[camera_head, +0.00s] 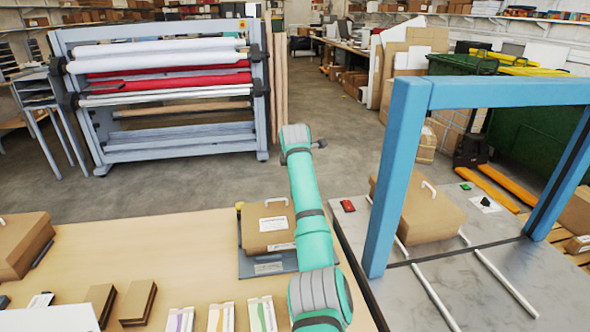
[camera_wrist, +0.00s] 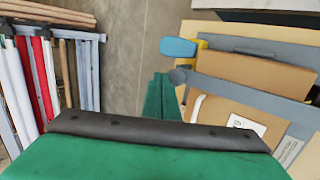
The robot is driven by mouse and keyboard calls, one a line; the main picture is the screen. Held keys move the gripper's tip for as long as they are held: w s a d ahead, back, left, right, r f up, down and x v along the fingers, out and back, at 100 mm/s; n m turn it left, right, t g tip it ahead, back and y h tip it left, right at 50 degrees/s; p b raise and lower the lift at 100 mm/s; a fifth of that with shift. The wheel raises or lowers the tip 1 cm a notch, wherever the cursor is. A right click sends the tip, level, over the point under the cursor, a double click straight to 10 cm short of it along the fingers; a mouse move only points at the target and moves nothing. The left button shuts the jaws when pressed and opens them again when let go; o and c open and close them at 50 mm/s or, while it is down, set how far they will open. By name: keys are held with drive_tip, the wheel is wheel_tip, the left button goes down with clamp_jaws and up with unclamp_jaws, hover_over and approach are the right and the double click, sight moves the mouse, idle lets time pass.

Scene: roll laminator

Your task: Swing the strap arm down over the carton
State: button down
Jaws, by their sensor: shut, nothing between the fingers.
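The brown carton (camera_head: 268,225) has a white label and a white handle. It sits on a grey plate (camera_head: 270,268) on the table, and it also shows in the wrist view (camera_wrist: 222,117). In the wrist view a grey bar (camera_wrist: 235,92), seemingly the strap arm, runs across the carton. I cannot tell its height or whether it touches. A grey knob and a blue paddle (camera_wrist: 178,47) show near its left end. My gripper (camera_wrist: 163,85) is shut and empty, left of the carton and close below the knob in that view. In the head view I cannot make out my gripper.
A blue frame (camera_head: 395,170) stands at the right over a grey bench (camera_head: 400,300) with another carton (camera_head: 420,215). More cartons and small boxes (camera_head: 137,300) lie on the table's left. A rack of rolls (camera_head: 165,90) stands behind. Floor between is clear.

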drive_tip(key=shift+a+f, duration=0.1)
drive_tip(key=shift+f, duration=0.25)
